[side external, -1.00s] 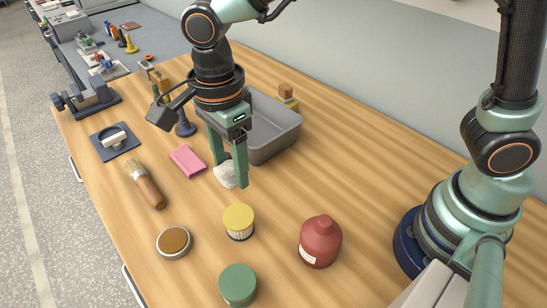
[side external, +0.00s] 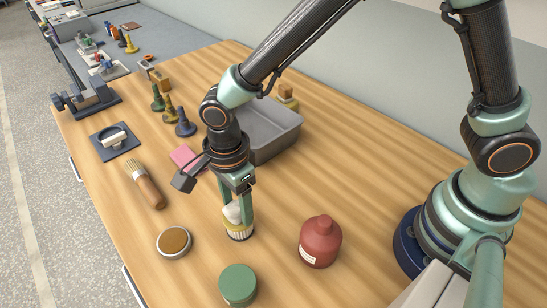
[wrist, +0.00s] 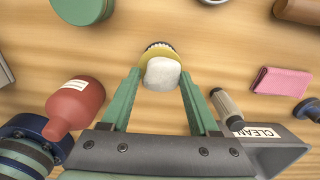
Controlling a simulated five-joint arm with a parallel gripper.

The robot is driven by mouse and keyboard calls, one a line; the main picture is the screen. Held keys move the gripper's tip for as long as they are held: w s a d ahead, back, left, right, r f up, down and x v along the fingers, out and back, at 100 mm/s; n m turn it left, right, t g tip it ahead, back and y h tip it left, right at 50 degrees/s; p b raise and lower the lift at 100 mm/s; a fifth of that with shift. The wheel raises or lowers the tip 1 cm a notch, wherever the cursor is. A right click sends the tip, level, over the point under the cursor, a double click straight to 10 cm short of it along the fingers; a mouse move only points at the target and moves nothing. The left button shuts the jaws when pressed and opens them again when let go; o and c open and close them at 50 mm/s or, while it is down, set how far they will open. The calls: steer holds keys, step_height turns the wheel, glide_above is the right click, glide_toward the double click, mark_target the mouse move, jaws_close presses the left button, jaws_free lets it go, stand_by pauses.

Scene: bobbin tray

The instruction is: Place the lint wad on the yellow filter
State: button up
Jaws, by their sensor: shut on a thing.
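The lint wad (side external: 232,212) is a small off-white lump between the fingers of my gripper (side external: 238,222). The yellow filter (side external: 239,235) is a short round piece with a yellow top and a pale ribbed side, standing on the table. The wad is over the filter's top and hides much of it; I cannot tell whether they touch. In the wrist view the wad (wrist: 162,73) sits between my gripper's fingertips (wrist: 160,76), with the filter's yellow rim (wrist: 158,47) showing behind it. My gripper is shut on the wad.
A red bottle (side external: 320,243) stands right of the filter, a green-lidded jar (side external: 238,284) in front, and a brown round tin (side external: 173,242) to the left.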

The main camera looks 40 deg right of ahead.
mark_target(236, 204)
steer(key=shift+f, duration=0.15)
steer(key=o, duration=1.3)
step_height(236, 204, up, 12)
steer(key=s+d+r+n+t, duration=0.1)
steer(key=d+r+n+t, duration=0.1)
steer(key=d+n, duration=0.7)
steer(key=s+d+r+n+t, duration=0.1)
steer(key=d+r+n+t, duration=0.2)
steer(key=d+n, duration=0.6)
steer(key=shift+s+d+r+t, duration=0.3)
steer(key=shift+d+r, duration=0.95)
steer(key=shift+d, duration=2.3)
